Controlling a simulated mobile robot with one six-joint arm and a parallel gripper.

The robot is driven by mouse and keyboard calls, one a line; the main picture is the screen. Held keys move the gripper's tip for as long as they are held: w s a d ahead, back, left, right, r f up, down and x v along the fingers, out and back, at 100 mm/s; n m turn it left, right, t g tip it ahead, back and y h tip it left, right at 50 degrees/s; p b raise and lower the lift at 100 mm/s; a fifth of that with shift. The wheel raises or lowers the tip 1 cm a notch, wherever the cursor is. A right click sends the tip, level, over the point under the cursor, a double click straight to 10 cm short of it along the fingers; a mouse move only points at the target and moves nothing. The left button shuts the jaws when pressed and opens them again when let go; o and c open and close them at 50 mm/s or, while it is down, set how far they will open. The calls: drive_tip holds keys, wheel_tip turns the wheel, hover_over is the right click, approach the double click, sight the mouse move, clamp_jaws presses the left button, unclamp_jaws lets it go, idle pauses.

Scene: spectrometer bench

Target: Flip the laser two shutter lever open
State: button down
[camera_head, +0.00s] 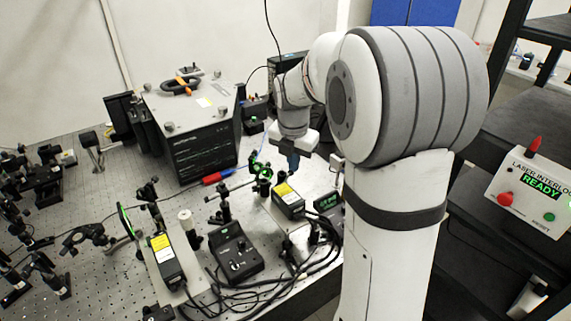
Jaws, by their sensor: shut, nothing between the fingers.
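Two black laser heads with yellow labels stand on the optical bench (95,215). One laser head (165,260) is at the lower left, the other laser head (289,205) is near the middle. The labels are too small to read, so I cannot tell which is laser two. No shutter lever can be made out clearly. A green-ringed mount (262,174) stands just behind the middle laser head. My gripper (293,166) points down above and behind that laser head, shut and empty, apart from it as far as I can tell.
A large black instrument box (203,150) stands at the back. A black control box (236,252) and loose cables (275,285) lie between and in front of the laser heads. Many optic mounts (40,180) crowd the left. A laser interlock box (533,190) reading READY is at right.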

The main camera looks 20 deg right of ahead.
drive_tip(key=shift+w+d+f, duration=0.15)
drive_tip(key=shift+d+f, duration=0.1)
drive_tip(key=shift+d, duration=0.2)
drive_tip(key=shift+w+d+f, duration=0.15)
drive_tip(key=shift+d+f, duration=0.05)
drive_tip(key=shift+d, duration=0.2)
drive_tip(key=shift+s+a+f+b, duration=0.1)
drive_tip(key=shift+s+a+b, duration=0.1)
drive_tip(key=shift+a, duration=0.2)
drive_tip(key=shift+s+a+f+b, duration=0.1)
drive_tip(key=shift+a+b, duration=0.1)
drive_tip(key=shift+a, duration=0.15)
